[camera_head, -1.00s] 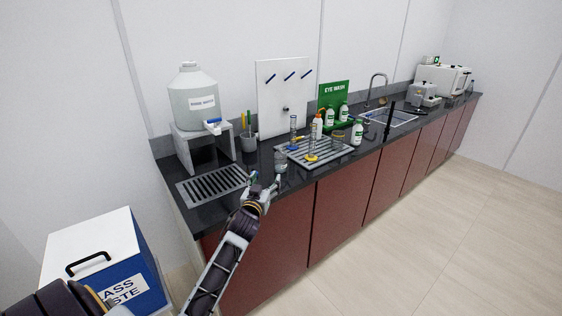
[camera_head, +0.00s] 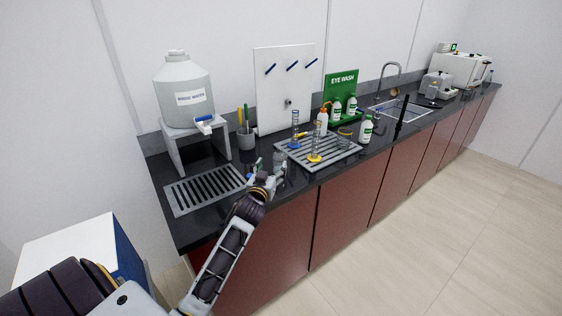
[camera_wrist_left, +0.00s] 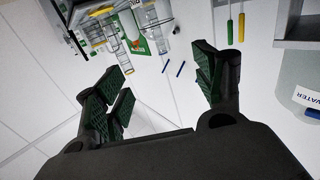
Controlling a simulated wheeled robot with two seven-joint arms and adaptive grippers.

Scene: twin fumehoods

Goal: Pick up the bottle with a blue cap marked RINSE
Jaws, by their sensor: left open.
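My left gripper (camera_head: 268,170) is at the counter's front edge, in front of a small clear vessel (camera_head: 280,160). In the left wrist view the gripper (camera_wrist_left: 163,78) is open, with nothing between its fingers. The clear vessel's cap and marking cannot be made out. I cannot clearly pick out a blue-capped bottle marked RINSE. A white bottle with an orange top (camera_head: 322,122) stands at the rack, and a white bottle with a green label (camera_head: 367,130) stands to its right. My right gripper is not in view.
A slatted rack (camera_head: 338,158) holds cylinders, including a yellow-based one (camera_head: 315,146). A large water carboy (camera_head: 184,88) sits on a grey stand (camera_head: 176,150) above a drain grate (camera_head: 190,201). A pen cup (camera_head: 246,139) and a white-topped box (camera_head: 72,246) are also near.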

